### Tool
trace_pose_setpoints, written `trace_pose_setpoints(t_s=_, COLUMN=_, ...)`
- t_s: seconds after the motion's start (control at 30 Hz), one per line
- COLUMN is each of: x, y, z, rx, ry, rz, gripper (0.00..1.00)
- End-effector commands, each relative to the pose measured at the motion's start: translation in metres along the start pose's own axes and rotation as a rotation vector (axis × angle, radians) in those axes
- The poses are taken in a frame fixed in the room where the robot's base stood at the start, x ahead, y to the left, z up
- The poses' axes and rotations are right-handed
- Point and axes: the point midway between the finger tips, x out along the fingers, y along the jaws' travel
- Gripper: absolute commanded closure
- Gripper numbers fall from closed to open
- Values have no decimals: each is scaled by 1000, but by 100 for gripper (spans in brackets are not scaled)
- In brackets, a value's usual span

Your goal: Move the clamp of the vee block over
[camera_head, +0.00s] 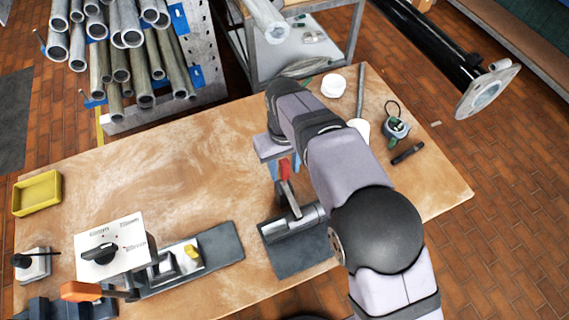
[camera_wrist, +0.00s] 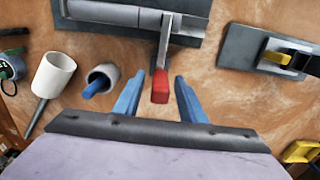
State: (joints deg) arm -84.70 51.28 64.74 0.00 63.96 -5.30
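The vee block (camera_head: 292,225) is a dark grey block on a flat plate, right of the bench's middle, with a grey metal bar lying along it. Its clamp is a grey lever with a red handle (camera_head: 285,169); in the wrist view the lever (camera_wrist: 164,45) crosses the block (camera_wrist: 215,12) and the red handle end (camera_wrist: 160,88) points towards me. My gripper (camera_head: 284,166) is at the handle. In the wrist view its blue fingers (camera_wrist: 159,78) are apart, one each side of the red handle, with gaps on both sides. My arm hides part of the block's right side.
Left of the block are a grey fixture with a yellow part (camera_head: 191,251), a white dial box (camera_head: 115,250) and an orange handle (camera_head: 80,291). A yellow tray (camera_head: 37,193) lies far left. White cups (camera_wrist: 53,75) and a tape measure (camera_head: 396,127) are beyond my arm. The bench's middle is clear.

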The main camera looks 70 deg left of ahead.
Motion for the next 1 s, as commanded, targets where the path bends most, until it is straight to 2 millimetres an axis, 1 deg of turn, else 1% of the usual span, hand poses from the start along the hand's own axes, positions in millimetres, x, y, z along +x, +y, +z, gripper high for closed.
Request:
trace_pose_setpoints(t_s=0.23, x=2, y=0, z=0, rx=0, ry=0, rz=0, gripper=62)
trace_pose_setpoints(t_s=0.27, x=2, y=0, z=0, rx=0, ry=0, rz=0, gripper=65)
trace_pose_setpoints(t_s=0.3, x=2, y=0, z=0, rx=0, ry=0, rz=0, gripper=74)
trace_pose_setpoints(t_s=0.37, x=1, y=0, z=0, rx=0, ry=0, rz=0, gripper=89)
trace_pose_setpoints(t_s=0.4, x=1, y=0, z=0, rx=0, ry=0, rz=0, gripper=98)
trace_pose_setpoints(t_s=0.43, x=1, y=0, z=0, rx=0, ry=0, rz=0, gripper=100)
trace_pose_setpoints(t_s=0.67, x=1, y=0, z=-1, rx=0, ry=-6, rz=0, gripper=100)
trace_pose_setpoints(t_s=1.0, x=-2, y=0, z=-13, rx=-1, ry=-73, rz=-1, gripper=100)
